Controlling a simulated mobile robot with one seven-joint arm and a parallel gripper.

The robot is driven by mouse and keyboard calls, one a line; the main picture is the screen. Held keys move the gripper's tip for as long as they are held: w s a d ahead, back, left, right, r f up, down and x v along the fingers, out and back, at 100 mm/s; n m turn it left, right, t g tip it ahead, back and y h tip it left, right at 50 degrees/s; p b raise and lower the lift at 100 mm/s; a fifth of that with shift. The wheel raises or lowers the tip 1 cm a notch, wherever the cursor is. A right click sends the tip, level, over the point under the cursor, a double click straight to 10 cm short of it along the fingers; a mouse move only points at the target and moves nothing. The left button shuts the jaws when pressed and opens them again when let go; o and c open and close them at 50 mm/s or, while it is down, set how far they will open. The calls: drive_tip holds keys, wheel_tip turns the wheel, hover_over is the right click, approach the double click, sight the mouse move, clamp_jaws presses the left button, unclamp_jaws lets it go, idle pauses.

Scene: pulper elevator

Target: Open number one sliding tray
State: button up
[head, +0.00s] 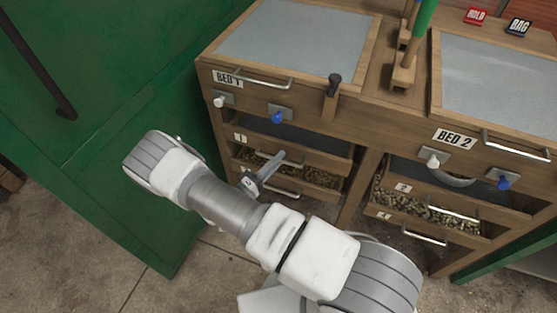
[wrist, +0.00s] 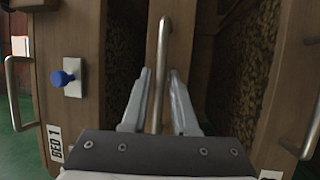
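The number one sliding tray (head: 325,161) is a wooden-fronted drawer under BED 1, marked by a small "1" label (head: 240,137). Its metal bar handle (wrist: 163,50) runs upright through the middle of the wrist view. My gripper (head: 262,181) is at this tray's front in the head view. In the wrist view my gripper (wrist: 160,75) is open, with one finger on each side of the handle. A gap shows between each finger and the bar. My wrist hides part of the tray front in the head view.
A lower tray with its own handle (head: 282,193) sits below, with brown granular material visible between the fronts. A blue knob (head: 277,118) and the BED 1 top handle (head: 262,83) are above. BED 2 (head: 454,139) stands right. A green panel (head: 110,160) borders the left.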

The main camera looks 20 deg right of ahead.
drive_tip(key=shift+w+d, duration=0.1)
drive_tip(key=shift+d, duration=0.1)
clamp_jaws()
idle(1.4)
